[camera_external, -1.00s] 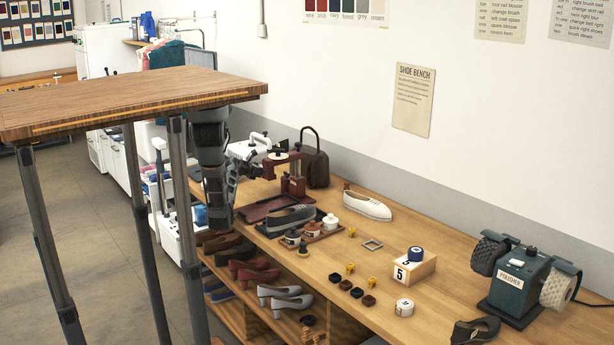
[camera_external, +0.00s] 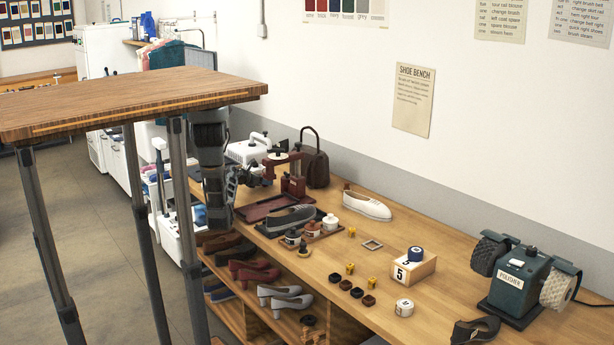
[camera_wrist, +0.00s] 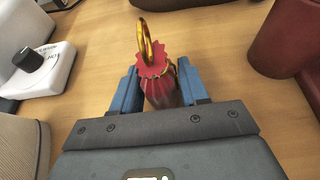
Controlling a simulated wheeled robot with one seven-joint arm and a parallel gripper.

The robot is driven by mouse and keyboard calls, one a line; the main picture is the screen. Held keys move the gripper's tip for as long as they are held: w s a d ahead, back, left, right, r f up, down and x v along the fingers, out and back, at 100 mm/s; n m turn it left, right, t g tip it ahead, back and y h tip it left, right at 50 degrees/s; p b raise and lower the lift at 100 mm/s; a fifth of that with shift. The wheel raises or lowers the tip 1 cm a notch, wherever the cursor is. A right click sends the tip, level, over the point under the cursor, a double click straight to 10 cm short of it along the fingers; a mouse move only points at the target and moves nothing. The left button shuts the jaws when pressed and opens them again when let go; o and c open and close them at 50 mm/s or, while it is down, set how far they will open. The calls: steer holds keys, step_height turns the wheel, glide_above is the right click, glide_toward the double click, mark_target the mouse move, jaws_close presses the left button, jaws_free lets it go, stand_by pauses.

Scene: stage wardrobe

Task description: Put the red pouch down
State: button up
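The red pouch (camera_wrist: 160,92) shows in the wrist view, with a frilled top, a gold cord and a gold ring standing above it. My gripper (camera_wrist: 157,78) has its two blue fingers on either side of the pouch, close against it. The pouch's lower part is hidden between the fingers and behind the gripper body. I cannot tell whether its bottom touches the wooden bench (camera_wrist: 105,50). In the external view my arm hangs at the bench's far left end, and the pouch is hidden there.
In the wrist view a white device with a black knob (camera_wrist: 35,66) stands left and a dark red part (camera_wrist: 290,40) right.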

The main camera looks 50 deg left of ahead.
steer(key=o, duration=0.3)
steer(key=shift+s+r, duration=0.1)
steer(key=shift+r, duration=0.1)
steer(key=v, duration=1.2)
